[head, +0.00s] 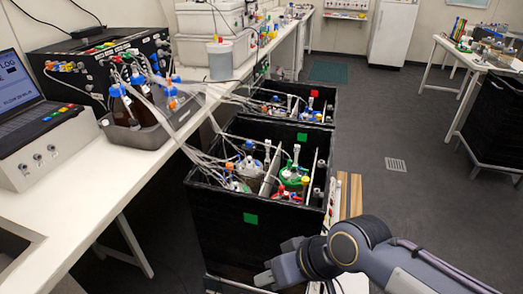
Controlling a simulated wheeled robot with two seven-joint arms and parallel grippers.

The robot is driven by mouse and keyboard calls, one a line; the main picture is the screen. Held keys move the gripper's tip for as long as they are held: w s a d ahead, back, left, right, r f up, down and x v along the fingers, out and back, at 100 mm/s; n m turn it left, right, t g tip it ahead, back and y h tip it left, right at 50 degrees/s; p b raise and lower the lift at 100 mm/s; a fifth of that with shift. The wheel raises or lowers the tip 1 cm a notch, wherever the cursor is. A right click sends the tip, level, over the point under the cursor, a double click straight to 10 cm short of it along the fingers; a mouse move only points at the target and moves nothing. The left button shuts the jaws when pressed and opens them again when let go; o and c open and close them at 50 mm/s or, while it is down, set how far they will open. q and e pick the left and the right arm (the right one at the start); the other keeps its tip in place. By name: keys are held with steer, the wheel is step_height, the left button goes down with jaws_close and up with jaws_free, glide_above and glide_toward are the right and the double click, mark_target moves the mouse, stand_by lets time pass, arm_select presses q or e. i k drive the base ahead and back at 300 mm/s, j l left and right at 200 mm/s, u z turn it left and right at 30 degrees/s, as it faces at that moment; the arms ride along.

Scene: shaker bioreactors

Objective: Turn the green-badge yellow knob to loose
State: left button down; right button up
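A black shaker box (225,232) with a green badge (250,217) on its near wall stands in the middle of the head view. A second green badge (302,136) is on its far wall. Inside are glass vessels with tubing, one with a green lid (290,176). Small red and yellow parts show among them, but I cannot tell which, if any, is the yellow knob. My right gripper (278,261) is in front of the box's near right corner, fingers apart and nothing seen between them. My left gripper is out of view.
A white bench (88,176) runs along the left with a grey tray (150,130) of brown bottles and a laptop-like console (40,130). The floor (400,130) on the right is clear.

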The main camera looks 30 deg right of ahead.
mark_target(305, 180)
steer(key=z, duration=1.55)
steer(key=i+j+u, duration=0.2)
steer(key=i, duration=0.25)
steer(key=i+j+u, duration=0.2)
steer(key=i, duration=0.3)
steer(key=j, duration=0.1)
